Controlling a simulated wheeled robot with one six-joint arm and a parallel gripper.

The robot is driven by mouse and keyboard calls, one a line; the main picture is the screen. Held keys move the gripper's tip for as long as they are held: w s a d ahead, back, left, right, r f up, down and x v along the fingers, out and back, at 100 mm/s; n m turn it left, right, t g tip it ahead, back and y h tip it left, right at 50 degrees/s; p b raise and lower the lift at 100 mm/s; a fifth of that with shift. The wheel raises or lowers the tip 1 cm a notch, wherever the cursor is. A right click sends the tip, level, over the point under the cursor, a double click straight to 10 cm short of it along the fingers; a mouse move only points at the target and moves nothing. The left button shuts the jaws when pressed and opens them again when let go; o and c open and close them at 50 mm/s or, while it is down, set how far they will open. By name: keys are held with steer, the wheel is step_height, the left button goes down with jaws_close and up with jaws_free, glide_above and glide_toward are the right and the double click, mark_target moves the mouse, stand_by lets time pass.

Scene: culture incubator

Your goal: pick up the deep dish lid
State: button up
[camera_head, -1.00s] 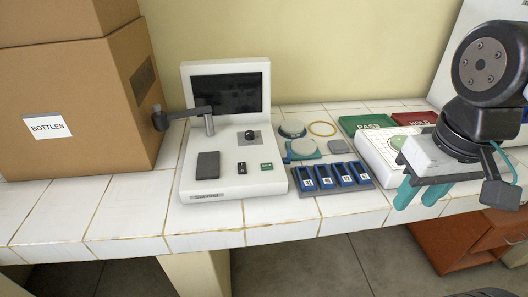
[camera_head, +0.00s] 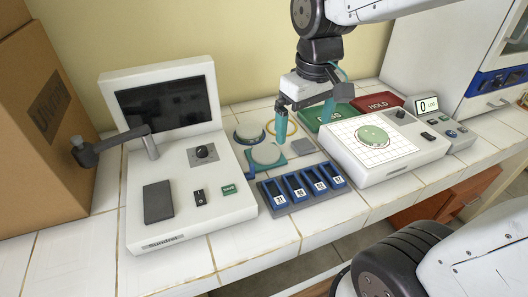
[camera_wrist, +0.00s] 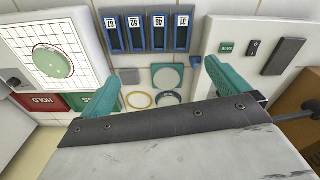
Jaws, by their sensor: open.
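Two pale round lid-like discs lie close together on the counter. One (camera_head: 249,132) has a dark blue rim; the other (camera_head: 267,153) rests on a teal square pad (camera_head: 280,162). I cannot tell for certain which is the deep dish lid. In the wrist view the pad's disc (camera_wrist: 167,77) and the blue-rimmed one (camera_wrist: 167,97) lie between my fingers, below them. My gripper (camera_head: 305,117) has teal fingers, is open and empty, and hangs above the counter just right of the discs. It also shows in the wrist view (camera_wrist: 162,72).
A yellow ring (camera_head: 283,127) and a grey square (camera_head: 302,146) lie close by. A blue slotted rack (camera_head: 304,187) is in front. A screened device (camera_head: 180,190) stands left, a gridded device (camera_head: 410,150) right.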

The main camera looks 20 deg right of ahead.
steer(key=w+f+n, duration=0.1)
steer(key=w+f, duration=0.3)
steer(key=w, duration=0.3)
steer(key=n, duration=0.2)
glide_above(267, 153)
step_height(267, 153, down, 7)
steer(key=shift+g, duration=0.4)
step_height(267, 153, down, 8)
steer(key=shift+w+d+f, duration=0.1)
steer(key=c, duration=1)
steer(key=shift+c, duration=0.2)
steer(key=shift+r, duration=0.2)
